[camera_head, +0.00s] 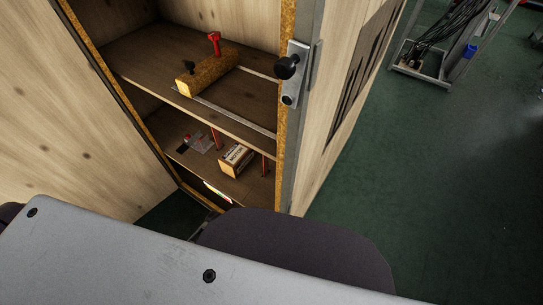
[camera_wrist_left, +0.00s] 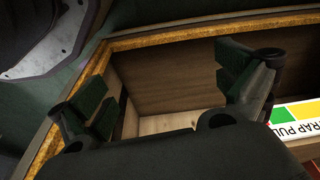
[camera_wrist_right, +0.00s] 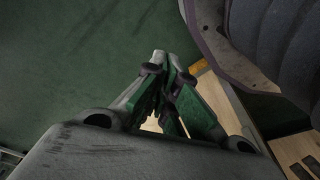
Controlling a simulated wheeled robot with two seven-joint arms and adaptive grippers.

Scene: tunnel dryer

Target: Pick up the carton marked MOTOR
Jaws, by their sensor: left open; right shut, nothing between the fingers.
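The carton (camera_head: 237,160), brown with a pale printed label, stands on the lower shelf (camera_head: 200,165) of an open wooden cabinet in the head view. The print is small, but seems to read MOTOR. I cannot make out the carton in either wrist view. My left gripper (camera_wrist_left: 165,82) is open and empty, in front of a wood-edged opening. My right gripper (camera_wrist_right: 164,75) is shut and empty, above the green floor beside pale wood. Neither gripper shows in the head view, so their distances from the carton cannot be told.
The upper shelf (camera_head: 245,92) bears a tan block (camera_head: 207,73) and a red-topped item (camera_head: 214,42). Red posts and a small clear item (camera_head: 200,142) are near the carton. The cabinet door (camera_head: 340,85) stands at right, with a latch (camera_head: 292,70). A coloured sign (camera_wrist_left: 297,125) borders the opening.

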